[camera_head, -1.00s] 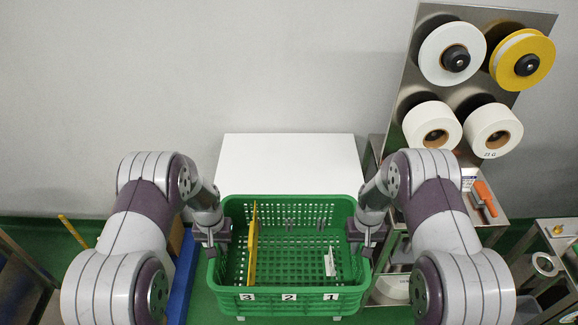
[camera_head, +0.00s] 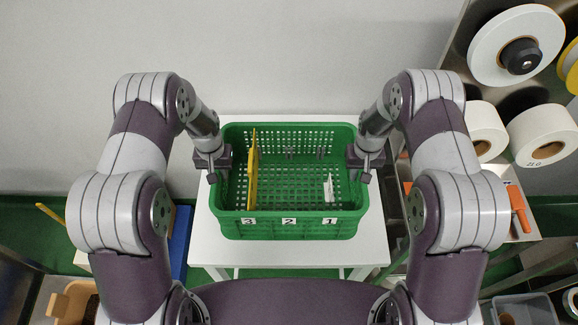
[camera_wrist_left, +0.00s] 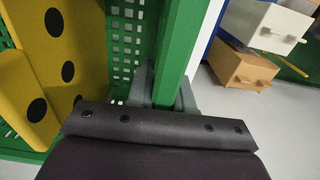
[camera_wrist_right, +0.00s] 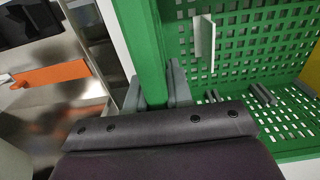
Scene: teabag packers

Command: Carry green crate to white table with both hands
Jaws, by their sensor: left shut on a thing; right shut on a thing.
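The green crate (camera_head: 290,229) is in the middle of the head view, over the white table (camera_head: 375,225). I cannot tell whether its base touches the table top. It looks level and holds a yellow divider (camera_head: 253,170) and a small white piece (camera_head: 329,188). Labels 3, 2 and 1 are on its near rim. My left gripper (camera_head: 213,165) is shut on the crate's left rim, which passes between the fingers in the left wrist view (camera_wrist_left: 180,60). My right gripper (camera_head: 364,162) is shut on the right rim, also seen in the right wrist view (camera_wrist_right: 146,60).
A steel rack with tape rolls (camera_head: 540,135) stands at the right, beside a bench with an orange-handled tool (camera_head: 519,207). A blue panel (camera_head: 180,240) and a wooden box (camera_head: 70,302) are at the left. A grey wall is behind the table.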

